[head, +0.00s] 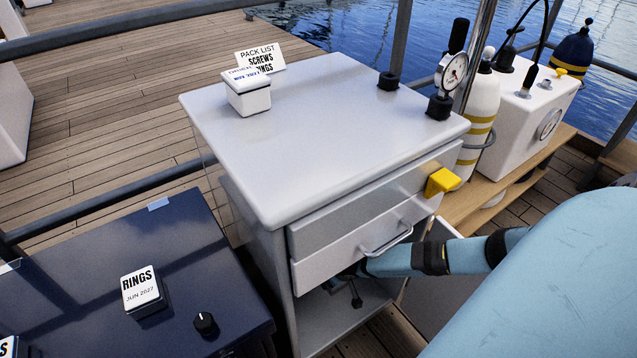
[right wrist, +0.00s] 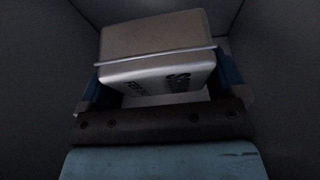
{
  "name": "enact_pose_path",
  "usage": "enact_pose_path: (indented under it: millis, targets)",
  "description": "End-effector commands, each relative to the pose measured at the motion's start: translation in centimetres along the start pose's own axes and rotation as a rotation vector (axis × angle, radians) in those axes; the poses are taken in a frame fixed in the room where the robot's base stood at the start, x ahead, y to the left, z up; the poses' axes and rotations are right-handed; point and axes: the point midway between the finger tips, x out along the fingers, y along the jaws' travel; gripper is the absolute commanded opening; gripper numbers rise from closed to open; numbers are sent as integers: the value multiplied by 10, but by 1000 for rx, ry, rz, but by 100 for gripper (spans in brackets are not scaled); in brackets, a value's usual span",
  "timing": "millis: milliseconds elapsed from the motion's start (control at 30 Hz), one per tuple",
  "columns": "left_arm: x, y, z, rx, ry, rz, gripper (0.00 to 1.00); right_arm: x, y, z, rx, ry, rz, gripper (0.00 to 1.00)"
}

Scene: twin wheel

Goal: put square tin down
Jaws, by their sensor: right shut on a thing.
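In the right wrist view my right gripper (right wrist: 160,82) is shut on a square tin (right wrist: 155,40), with one blue finger on each side. The tin is pale, with a lid seam and a partly visible dark label that begins "SC" and "FEB". Dark walls surround it. In the head view my right arm reaches from the right into the open lower compartment of the white cabinet (head: 300,130), below its drawers. The held tin and the fingertips are hidden there. Whether the tin touches a surface cannot be told. My left gripper is out of view.
A pack list card (head: 262,58) and another square tin (head: 247,95) stand on the cabinet top. A RINGS tin (head: 142,288) and a black knob (head: 205,323) are on the dark blue case (head: 100,260). A drawer handle (head: 387,238) juts out just above my right arm.

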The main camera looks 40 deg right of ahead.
Motion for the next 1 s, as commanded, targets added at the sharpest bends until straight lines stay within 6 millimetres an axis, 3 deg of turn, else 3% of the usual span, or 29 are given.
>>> enact_pose_path:
  millis: [167, 400, 600, 867, 1000]
  targets:
    - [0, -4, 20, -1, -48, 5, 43, 29, -1, 13, 3, -2, -1, 55]
    - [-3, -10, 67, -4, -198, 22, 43, 91, -1, 38, 4, -2, 0, 55]
    - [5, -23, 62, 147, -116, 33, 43, 132, -1, 55, 4, -1, 0, 55]
    - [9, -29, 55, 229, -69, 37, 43, 150, 0, 61, 1, 1, 0, 55]
    - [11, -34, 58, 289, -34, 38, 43, 169, -1, 70, 2, 0, -1, 55]
